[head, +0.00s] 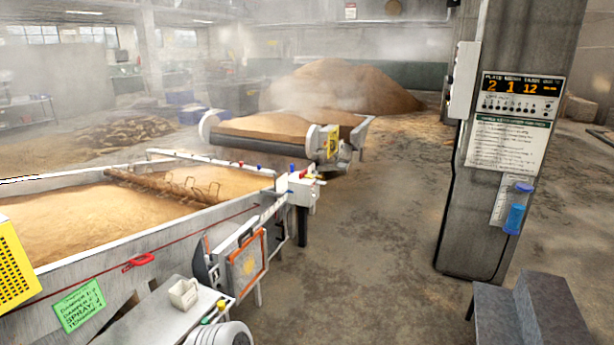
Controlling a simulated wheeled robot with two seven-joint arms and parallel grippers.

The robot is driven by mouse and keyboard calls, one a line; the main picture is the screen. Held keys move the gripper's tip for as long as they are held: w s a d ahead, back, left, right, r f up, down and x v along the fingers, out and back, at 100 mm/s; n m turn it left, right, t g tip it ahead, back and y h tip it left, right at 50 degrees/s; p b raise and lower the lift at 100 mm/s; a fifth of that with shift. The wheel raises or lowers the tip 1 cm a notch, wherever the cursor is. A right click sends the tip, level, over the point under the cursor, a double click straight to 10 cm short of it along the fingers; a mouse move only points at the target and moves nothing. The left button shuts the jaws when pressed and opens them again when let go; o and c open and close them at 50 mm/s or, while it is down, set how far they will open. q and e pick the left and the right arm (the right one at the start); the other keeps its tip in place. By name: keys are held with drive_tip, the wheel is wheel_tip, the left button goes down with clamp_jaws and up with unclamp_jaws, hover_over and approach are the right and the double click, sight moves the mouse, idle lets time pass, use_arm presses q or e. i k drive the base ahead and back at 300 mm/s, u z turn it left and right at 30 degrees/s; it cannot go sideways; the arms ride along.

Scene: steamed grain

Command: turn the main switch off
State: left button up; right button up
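No part that I can surely tell as the main switch shows in the head view. A pale control box (464,80) is fixed to the left side of the concrete pillar (463,210), with small dark and red parts on its edge, too small to read. A lit display panel (521,92) with orange figures is on the pillar's front, with a row of small knobs or lamps below the figures. Neither of my grippers is in view.
A second grain machine (285,135) stands behind. Grey steps (530,315) are at bottom right. The floor (370,240) between trough and pillar is clear. Steam hangs behind.

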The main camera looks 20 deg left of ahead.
sight(304, 174)
drive_tip(key=z, duration=0.05)
drive_tip(key=i, duration=2.8)
drive_tip(key=u, duration=0.55)
drive_tip(key=i, duration=2.05)
drive_tip(key=u, duration=0.6)
